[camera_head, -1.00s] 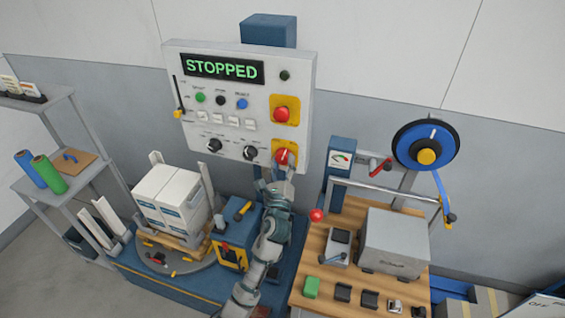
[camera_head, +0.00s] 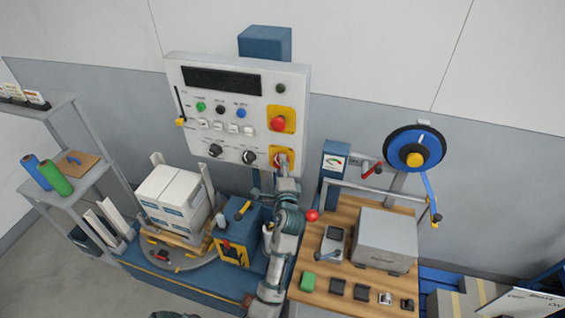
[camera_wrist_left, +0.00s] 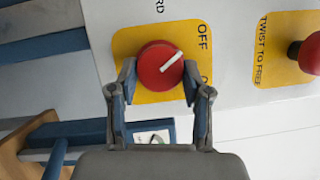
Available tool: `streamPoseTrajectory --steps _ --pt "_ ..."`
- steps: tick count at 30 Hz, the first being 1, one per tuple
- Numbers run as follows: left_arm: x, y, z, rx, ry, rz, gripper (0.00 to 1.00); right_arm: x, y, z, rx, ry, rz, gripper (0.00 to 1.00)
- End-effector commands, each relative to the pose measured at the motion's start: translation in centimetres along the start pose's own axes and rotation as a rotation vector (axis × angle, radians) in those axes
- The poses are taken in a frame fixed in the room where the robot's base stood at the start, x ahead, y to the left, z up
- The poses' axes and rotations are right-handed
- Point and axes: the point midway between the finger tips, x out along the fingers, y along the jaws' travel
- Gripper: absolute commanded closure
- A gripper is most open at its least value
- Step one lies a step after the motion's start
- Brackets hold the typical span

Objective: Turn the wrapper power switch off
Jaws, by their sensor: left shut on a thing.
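The wrapper power switch is a red rotary knob (camera_wrist_left: 158,62) with a white pointer line, on a yellow plate (camera_wrist_left: 125,40) marked OFF. In the left wrist view the pointer slants up and right, toward the OFF lettering. The switch sits at the lower right of the white control panel (camera_head: 185,75), mostly hidden by my gripper in the head view. My left gripper (camera_wrist_left: 159,72) is shut on the knob, one finger on each side. In the head view the gripper (camera_head: 283,165) reaches up to the panel. The panel's display (camera_head: 222,78) is dark. My right gripper is not in view.
A red emergency button (camera_head: 278,123) on yellow sits just above the switch. Wrapped boxes (camera_head: 170,195) stand on the turntable at left. A wooden bench (camera_head: 345,255) with a grey box (camera_head: 385,238) stands at right. A red ball-ended lever (camera_head: 312,215) is close to my arm.

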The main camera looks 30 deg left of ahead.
Motion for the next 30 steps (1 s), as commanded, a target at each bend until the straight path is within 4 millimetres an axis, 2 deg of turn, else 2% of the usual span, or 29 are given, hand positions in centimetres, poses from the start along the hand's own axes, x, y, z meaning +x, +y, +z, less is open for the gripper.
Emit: streamPoseTrajectory --steps 1,9,27,28,30 --pt "0.1 -0.9 0.3 -0.028 -0.005 -0.002 0.86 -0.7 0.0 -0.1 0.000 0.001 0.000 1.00" --pt "0.2 -0.8 0.4 -0.130 -0.004 0.041 0.86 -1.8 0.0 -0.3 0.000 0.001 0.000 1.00" --pt "0.2 -0.4 0.4 -0.164 -0.004 0.058 0.86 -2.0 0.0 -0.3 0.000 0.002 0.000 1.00" --pt "0.2 -0.4 0.4 -0.164 -0.004 0.058 0.46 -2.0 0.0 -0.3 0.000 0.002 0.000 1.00" --pt "0.2 -0.4 0.3 -0.164 -0.003 0.059 0.29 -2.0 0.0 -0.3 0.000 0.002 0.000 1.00"
